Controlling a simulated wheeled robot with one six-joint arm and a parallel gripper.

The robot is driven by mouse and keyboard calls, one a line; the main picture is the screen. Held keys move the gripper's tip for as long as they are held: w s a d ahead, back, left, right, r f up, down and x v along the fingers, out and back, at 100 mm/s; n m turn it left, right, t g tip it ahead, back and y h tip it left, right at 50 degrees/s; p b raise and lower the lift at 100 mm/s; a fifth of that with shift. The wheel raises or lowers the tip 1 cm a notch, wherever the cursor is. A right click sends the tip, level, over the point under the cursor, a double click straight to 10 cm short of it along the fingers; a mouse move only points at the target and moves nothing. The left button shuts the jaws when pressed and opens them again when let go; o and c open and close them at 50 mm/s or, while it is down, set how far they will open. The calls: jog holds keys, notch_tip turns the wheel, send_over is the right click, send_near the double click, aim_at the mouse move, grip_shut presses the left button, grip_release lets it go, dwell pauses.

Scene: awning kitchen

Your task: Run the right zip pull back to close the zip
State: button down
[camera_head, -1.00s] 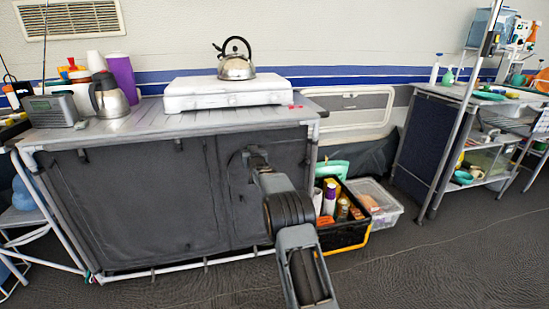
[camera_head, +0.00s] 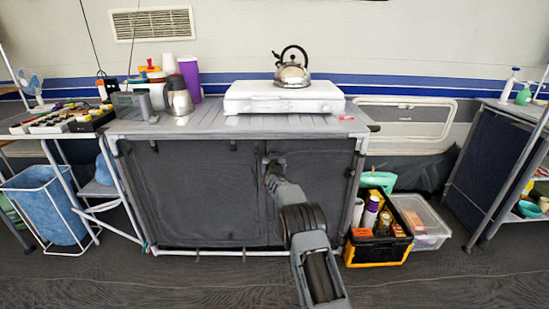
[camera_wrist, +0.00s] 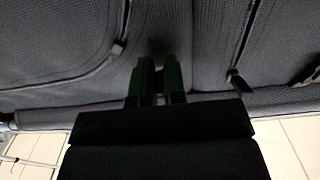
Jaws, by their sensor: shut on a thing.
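The dark grey fabric front (camera_head: 200,195) of the kitchen stand faces me. A vertical seam (camera_head: 263,205) divides it into panels. My gripper (camera_head: 274,160) is at the upper part of the front, just right of that seam. In the wrist view its green fingers (camera_wrist: 158,77) are close together against the dark fabric, shut on the right zip pull. The pull itself is hidden between the fingers. Dark zip-like lines run down the fabric on both sides, with a small tab at the left line's end (camera_wrist: 118,48) and another at the right (camera_wrist: 237,80).
The stand's top (camera_head: 215,125) holds a white stove (camera_head: 285,98) with a kettle (camera_head: 291,72), a flask (camera_head: 179,98) and cups. A black-and-yellow crate (camera_head: 380,248) and a clear box (camera_head: 424,225) stand at its right foot. The floor in front is clear.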

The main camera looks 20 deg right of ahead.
jog(key=c, duration=1.2)
grip_release()
jog(key=shift+w+a, duration=0.15)
jog(key=shift+a, duration=0.05)
jog(key=p+v, duration=0.2)
jog(key=v, duration=1.2)
jog(key=shift+r, duration=0.1)
